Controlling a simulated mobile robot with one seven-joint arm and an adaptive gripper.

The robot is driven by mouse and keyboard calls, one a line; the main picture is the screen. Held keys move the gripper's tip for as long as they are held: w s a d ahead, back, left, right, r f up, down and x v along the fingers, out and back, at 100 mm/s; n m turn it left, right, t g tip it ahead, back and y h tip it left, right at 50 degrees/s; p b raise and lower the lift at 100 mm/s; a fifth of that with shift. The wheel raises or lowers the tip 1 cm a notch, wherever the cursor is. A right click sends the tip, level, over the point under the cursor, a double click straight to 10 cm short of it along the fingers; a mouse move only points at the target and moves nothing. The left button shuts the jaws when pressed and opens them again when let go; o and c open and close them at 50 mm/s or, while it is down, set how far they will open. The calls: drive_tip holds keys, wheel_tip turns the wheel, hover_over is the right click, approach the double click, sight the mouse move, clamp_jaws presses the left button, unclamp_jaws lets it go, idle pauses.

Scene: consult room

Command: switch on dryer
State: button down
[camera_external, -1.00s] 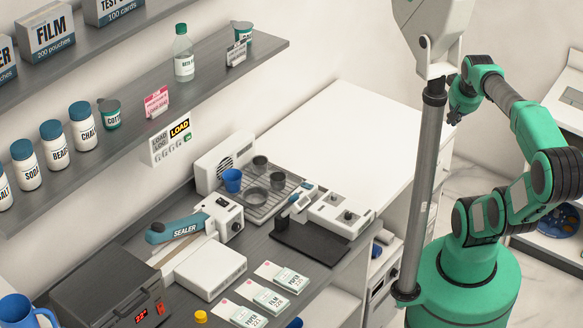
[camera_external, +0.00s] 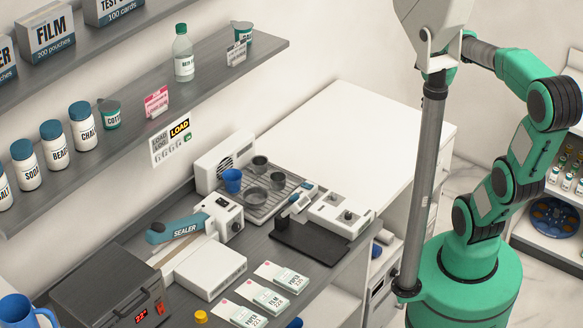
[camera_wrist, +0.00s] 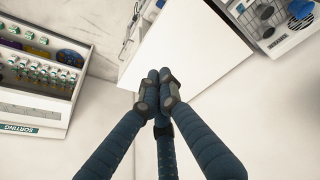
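A white box-shaped unit with a slotted grille (camera_external: 222,160), which looks like the dryer, stands at the back of the grey counter against the wall. A wire rack (camera_external: 262,201) with a blue cup (camera_external: 232,180) and several grey cups is in front of it. I cannot make out its switch. In the wrist view, my gripper (camera_wrist: 160,77) has its dark blue fingers together at the tips, with nothing seen between them. It is above the floor and the white worktop (camera_wrist: 190,50). In the external view it is hidden behind my column.
The white worktop (camera_external: 345,130) right of the dryer is bare. The sealer (camera_external: 182,228), a white device with a dark base (camera_external: 340,215) and packets crowd the grey counter. Shelves (camera_external: 150,125) overhang it. A sorting unit (camera_wrist: 35,85) stands at left in the wrist view.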

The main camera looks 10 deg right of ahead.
drive_tip(key=w+a+f+n+g+p, duration=0.2)
drive_tip(key=w+a+n, duration=0.4)
drive_tip(key=w+a, duration=0.15)
drive_tip(key=n+g+h+p, duration=0.2)
drive_tip(key=n+g+p, duration=0.15)
drive_tip(key=n, duration=1.15)
hover_over(308, 185)
drive_tip(key=w+a, duration=0.1)
wheel_tip(308, 185, down, 18)
drive_tip(key=shift+w+a+f+t, duration=0.1)
drive_tip(key=shift+a+f+t, duration=0.15)
drive_tip(key=shift+f, duration=0.1)
drive_tip(key=f, duration=0.4)
drive_tip(key=d+f, duration=0.1)
drive_tip(key=f, duration=0.4)
drive_tip(key=s+f, duration=0.1)
drive_tip(key=f, duration=0.4)
drive_tip(key=shift+s+d+b, duration=0.1)
drive_tip(key=shift+d+b, duration=0.05)
drive_tip(key=shift+b, duration=0.15)
